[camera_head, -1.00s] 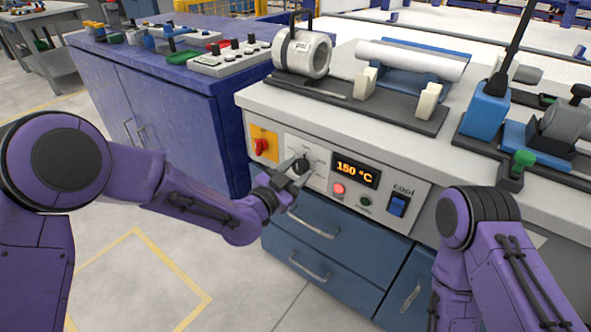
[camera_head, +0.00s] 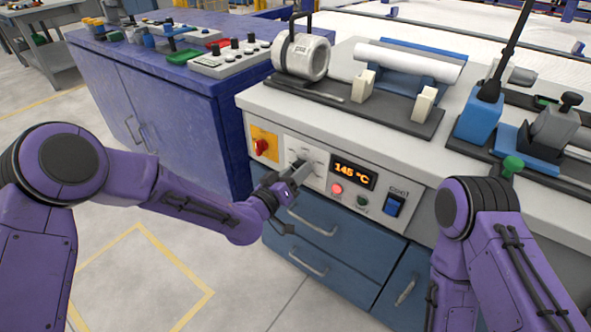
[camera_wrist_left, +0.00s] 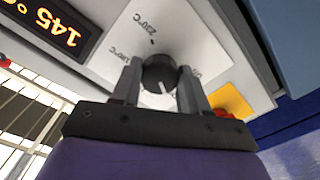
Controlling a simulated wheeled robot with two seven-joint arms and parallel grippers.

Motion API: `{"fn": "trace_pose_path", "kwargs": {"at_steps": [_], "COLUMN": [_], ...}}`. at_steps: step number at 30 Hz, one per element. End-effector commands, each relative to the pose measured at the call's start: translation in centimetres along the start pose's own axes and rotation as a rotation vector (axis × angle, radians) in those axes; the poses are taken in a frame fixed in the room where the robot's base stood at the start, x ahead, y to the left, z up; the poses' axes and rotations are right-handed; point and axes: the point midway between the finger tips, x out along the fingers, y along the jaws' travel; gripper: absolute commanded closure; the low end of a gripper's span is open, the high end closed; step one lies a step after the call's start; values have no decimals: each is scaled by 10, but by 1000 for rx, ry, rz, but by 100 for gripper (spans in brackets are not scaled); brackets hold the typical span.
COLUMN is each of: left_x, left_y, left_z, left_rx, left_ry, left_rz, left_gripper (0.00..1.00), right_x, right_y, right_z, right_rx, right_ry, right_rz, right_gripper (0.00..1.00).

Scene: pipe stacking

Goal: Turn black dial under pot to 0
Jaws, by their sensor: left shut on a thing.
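The black dial (camera_wrist_left: 159,73) sits on a light scale plate on the front panel. It shows in the left wrist view between the two fingers of my left gripper (camera_wrist_left: 160,85), which is shut on it. In the head view the left gripper (camera_head: 299,168) reaches the panel from the left, and the dial is mostly hidden behind it. The temperature display (camera_head: 353,174) beside the dial reads 145 °C. It also shows at the left of the wrist view (camera_wrist_left: 50,22). A white pot (camera_head: 301,57) stands on the bench above. My right gripper is out of view.
A red switch on a yellow plate (camera_head: 264,145) is left of the dial. A red button (camera_head: 337,188), a green button (camera_head: 362,201) and a blue cool switch (camera_head: 395,205) are to its right. Blue drawers (camera_head: 317,240) lie below.

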Motion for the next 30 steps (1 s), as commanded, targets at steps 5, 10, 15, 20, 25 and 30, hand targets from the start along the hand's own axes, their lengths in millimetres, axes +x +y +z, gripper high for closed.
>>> {"fn": "trace_pose_path", "kwargs": {"at_steps": [5, 10, 15, 20, 25, 30], "left_x": [0, 0, 0, 0, 0, 0], "left_y": [0, 0, 0, 0, 0, 0], "left_z": [-1, -1, -1, -1, -1, 0], "left_rx": [-166, -327, -489, -636, -772, -880], "left_ry": [0, 1, 1, 2, 1, 1], "left_rz": [-2, -2, -2, -2, -2, -2], "left_gripper": [86, 86, 86, 86, 86, 86], "right_x": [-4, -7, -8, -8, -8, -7], "right_y": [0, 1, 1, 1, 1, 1], "right_z": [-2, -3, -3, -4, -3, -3], "right_rx": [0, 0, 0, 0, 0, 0], "right_ry": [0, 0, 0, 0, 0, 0], "right_rz": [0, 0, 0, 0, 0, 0], "right_gripper": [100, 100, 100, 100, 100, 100]}}
